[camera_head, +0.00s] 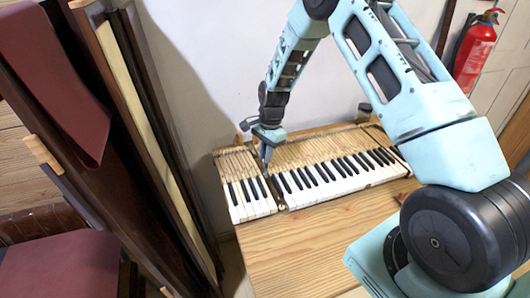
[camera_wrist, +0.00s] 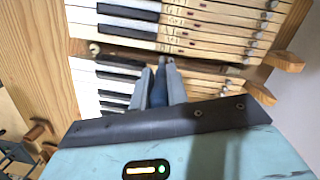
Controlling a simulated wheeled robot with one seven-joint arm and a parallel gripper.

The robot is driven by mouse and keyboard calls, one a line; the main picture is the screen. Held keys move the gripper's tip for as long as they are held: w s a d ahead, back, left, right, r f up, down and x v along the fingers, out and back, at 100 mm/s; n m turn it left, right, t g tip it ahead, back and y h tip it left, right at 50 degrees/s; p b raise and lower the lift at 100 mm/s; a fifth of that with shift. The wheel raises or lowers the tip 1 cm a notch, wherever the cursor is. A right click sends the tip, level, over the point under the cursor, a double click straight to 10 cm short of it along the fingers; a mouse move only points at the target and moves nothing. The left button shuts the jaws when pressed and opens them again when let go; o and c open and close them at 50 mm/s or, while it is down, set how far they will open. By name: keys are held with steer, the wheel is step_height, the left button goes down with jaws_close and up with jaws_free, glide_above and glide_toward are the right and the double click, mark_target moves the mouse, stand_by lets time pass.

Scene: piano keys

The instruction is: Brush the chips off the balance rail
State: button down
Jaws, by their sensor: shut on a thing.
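The piano keyboard (camera_head: 330,162) lies on a wooden bench, with a narrow gap (camera_head: 278,196) between its keys at left. In the wrist view the gap (camera_wrist: 125,48) shows bare wood and a dark strip (camera_wrist: 205,65), perhaps part of the balance rail; I cannot tell for sure. My gripper (camera_head: 265,160) is over the keys at this gap. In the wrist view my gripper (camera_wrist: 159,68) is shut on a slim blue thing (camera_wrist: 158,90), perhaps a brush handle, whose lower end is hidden. I cannot make out any chips.
White and black keys (camera_wrist: 115,20) flank the gap closely on both sides. The bench top (camera_head: 330,225) in front of the keyboard is clear. A tall dark wooden case (camera_head: 130,130) stands at left, and a wall (camera_head: 190,60) is behind. A red fire extinguisher (camera_head: 474,55) hangs at far right.

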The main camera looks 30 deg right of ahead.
steer(key=shift+w, duration=0.1)
steer(key=shift+w+d+f, duration=0.1)
steer(key=shift+w, duration=0.2)
steer(key=shift+s, duration=0.3)
steer(key=shift+s, duration=0.2)
steer(key=shift+w, duration=0.1)
steer(key=shift+w, duration=0.3)
steer(key=shift+s, duration=0.1)
steer(key=shift+s+p, duration=0.25)
steer(key=shift+p, duration=0.1)
steer(key=shift+w, duration=0.35)
